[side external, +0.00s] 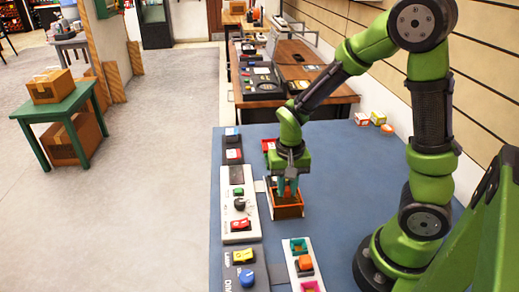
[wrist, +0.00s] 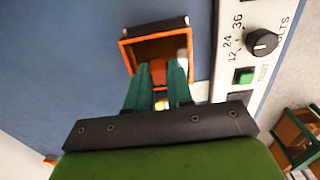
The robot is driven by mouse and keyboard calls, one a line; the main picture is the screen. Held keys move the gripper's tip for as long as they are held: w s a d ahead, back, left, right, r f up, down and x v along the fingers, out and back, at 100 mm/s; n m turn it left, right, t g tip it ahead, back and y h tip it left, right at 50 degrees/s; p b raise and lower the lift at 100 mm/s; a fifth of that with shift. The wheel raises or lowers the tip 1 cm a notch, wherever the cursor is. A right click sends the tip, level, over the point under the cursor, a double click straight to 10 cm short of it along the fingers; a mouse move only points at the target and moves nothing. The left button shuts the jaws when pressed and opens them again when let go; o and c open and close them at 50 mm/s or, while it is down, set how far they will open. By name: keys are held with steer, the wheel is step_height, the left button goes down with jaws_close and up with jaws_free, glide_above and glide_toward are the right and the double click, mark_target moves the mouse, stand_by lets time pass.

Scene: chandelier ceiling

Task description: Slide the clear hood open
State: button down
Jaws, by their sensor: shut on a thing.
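My gripper (side external: 288,190) points down over an orange-rimmed box (side external: 290,212) on the blue table. In the wrist view, its teal fingers (wrist: 158,75) are closed on a small orange-red tab (wrist: 158,70) at the near edge of the orange-rimmed box (wrist: 125,55). The box has a dark brown inside and a black far edge. I cannot make out a clear hood as a separate surface; whether the tab belongs to it cannot be told. The fingers hide part of the box.
A white panel with a black knob (side external: 239,204) and green button stands left of the box. Another panel with coloured blocks (side external: 304,262) lies in front. A red tray (side external: 268,145) and small boxes (side external: 362,119) are behind. The table's middle right is bare.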

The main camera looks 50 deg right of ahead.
steer(key=c, duration=1)
jaws_free()
steer(key=shift+r, duration=0.1)
step_height(320, 180, up, 17)
step_height(320, 180, up, 5)
glide_above(287, 188)
steer(key=shift+a, duration=0.1)
